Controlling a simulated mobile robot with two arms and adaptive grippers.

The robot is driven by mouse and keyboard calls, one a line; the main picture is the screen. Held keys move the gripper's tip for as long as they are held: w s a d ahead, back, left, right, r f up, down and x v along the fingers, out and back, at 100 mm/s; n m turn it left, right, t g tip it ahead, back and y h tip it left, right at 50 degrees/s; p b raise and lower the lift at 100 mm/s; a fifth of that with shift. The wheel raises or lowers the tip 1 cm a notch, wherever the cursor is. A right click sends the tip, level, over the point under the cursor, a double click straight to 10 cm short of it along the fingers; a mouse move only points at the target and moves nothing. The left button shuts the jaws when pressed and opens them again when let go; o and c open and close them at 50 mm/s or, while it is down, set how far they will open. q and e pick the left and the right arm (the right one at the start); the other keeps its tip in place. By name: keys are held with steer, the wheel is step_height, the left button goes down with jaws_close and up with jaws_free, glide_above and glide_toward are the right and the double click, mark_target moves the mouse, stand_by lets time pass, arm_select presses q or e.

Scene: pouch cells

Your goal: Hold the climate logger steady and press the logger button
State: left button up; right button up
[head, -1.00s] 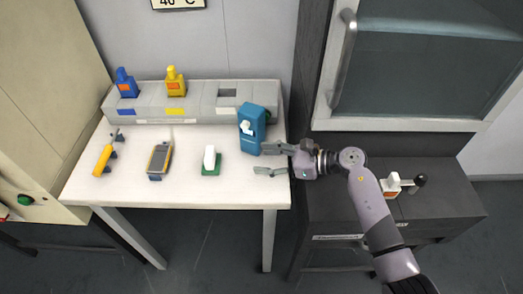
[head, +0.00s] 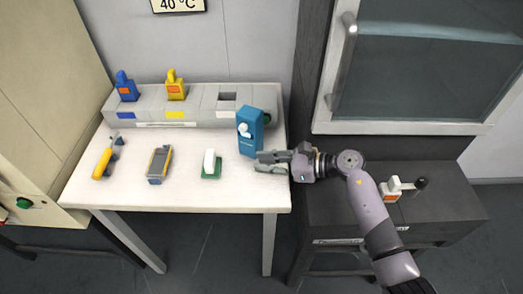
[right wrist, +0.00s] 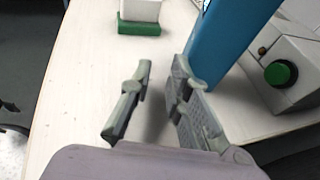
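A teal upright box (head: 250,133) with a white rounded part on its front, which I take to be the climate logger, stands at the right end of the white table. In the right wrist view its lower part (right wrist: 228,40) rises beyond my right finger. My right gripper (head: 258,162) is just in front of the box's base, low over the table. Its fingers (right wrist: 155,100) are apart with nothing between them. I cannot tell whether the right finger touches the box. No logger button shows clearly on the box. My left gripper is not in view.

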jaws_close()
steer(key=o, duration=1.3)
jaws_free()
steer(key=shift+c, duration=0.2)
